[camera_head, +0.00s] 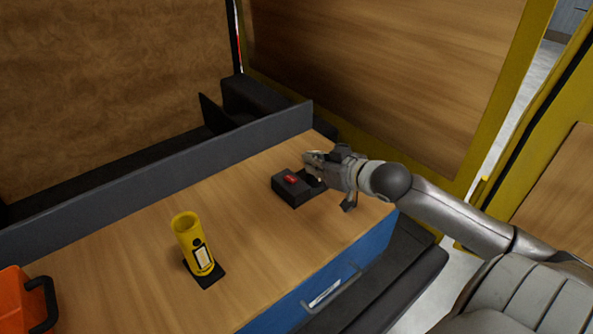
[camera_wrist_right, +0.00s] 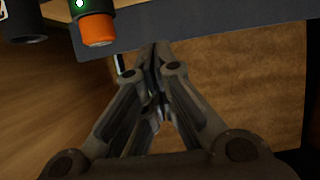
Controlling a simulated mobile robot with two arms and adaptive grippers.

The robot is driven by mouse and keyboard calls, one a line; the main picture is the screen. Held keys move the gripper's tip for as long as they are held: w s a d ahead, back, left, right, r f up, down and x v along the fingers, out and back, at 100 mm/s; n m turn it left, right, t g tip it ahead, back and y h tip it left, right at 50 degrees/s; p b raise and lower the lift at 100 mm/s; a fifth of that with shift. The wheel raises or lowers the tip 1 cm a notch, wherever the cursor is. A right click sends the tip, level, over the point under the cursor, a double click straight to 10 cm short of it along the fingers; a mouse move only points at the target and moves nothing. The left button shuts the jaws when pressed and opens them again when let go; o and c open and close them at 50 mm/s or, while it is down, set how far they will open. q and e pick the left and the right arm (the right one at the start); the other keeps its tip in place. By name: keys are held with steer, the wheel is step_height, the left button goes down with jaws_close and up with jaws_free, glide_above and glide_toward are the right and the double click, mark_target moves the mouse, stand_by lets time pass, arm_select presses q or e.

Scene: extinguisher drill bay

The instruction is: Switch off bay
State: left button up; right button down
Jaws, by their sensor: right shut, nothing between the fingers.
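A black switch box (camera_head: 293,191) with a red switch (camera_head: 291,179) on top stands on the wooden bench top, near its right end. My right gripper (camera_head: 308,158) is shut and empty, just behind and to the right of the red switch. I cannot tell whether it touches the box. In the right wrist view the closed fingers (camera_wrist_right: 157,52) meet below a dark grey edge. The red switch cannot be made out in that view. My left gripper is not in view.
A yellow cylinder (camera_head: 187,232) stands on a black base, left of the box. An orange container (camera_head: 14,300) is at the left edge. A grey upright board (camera_head: 160,181) runs behind the bench top. An orange-ended part (camera_wrist_right: 98,30) shows in the wrist view.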

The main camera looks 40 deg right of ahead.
steer(key=w, duration=0.2)
steer(key=p, duration=0.2)
glide_above(296, 181)
steer(key=f, duration=0.2)
steer(key=shift+w+f, duration=0.2)
steer(key=shift+f, duration=0.1)
steer(key=f, duration=0.2)
steer(key=shift+s+f+p, duration=0.2)
steer(key=shift+f+p, duration=0.15)
steer(key=shift+f, duration=0.05)
steer(key=shift+s+f, duration=0.2)
steer(key=shift+f, duration=0.5)
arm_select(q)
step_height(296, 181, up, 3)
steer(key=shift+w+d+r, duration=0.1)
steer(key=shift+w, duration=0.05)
arm_select(e)
steer(key=shift+f, duration=0.1)
